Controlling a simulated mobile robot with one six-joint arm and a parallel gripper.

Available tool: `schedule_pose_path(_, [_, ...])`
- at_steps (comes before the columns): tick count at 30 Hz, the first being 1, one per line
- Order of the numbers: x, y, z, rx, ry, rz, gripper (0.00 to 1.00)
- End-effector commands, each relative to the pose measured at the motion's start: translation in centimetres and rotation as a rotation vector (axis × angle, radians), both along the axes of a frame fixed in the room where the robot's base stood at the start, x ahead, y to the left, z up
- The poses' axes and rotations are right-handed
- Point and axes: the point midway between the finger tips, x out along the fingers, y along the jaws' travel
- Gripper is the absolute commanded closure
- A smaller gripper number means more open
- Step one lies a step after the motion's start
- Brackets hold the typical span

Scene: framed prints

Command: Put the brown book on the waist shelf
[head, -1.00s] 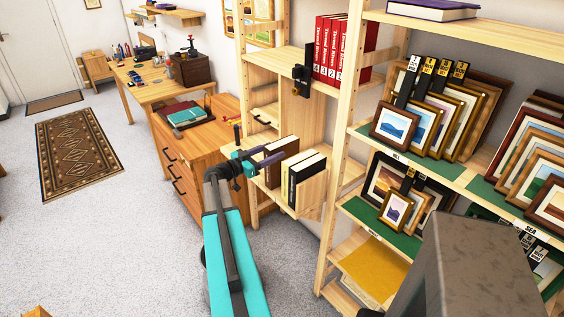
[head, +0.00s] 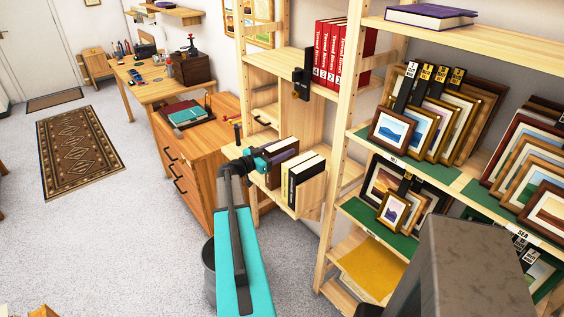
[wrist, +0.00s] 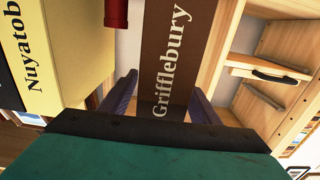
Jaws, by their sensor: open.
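The brown book (head: 283,146) stands upright on a low wooden shelf (head: 279,203) of the light-wood rack. My gripper (head: 272,159) is open at the spine, one purple finger on each side of the book. The wrist view shows both fingers of my gripper (wrist: 162,105) with the book's lower spine between them; whether they touch it I cannot tell. A higher shelf (head: 272,64) of the same rack holds red volumes. Which board is called the waist shelf is not marked.
A black and a cream book (head: 306,176) stand right beside the brown book; the wrist view shows a yellow one (wrist: 60,50) close to a finger. A wooden drawer cabinet (head: 195,165) stands left. Framed prints (head: 430,125) fill the right rack.

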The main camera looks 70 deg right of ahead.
Motion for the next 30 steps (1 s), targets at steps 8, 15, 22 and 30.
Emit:
schedule_pose_path(8, [-0.22,-0.30,-0.03,0.000,0.000,0.000,0.44])
schedule_pose_path(15, [-0.21,-0.28,-0.03,0.000,0.000,0.000,0.44])
schedule_pose_path(22, [-0.20,-0.27,-0.02,0.000,0.000,0.000,0.62])
schedule_pose_path(30, [-0.19,-0.28,-0.02,0.000,0.000,0.000,1.00])
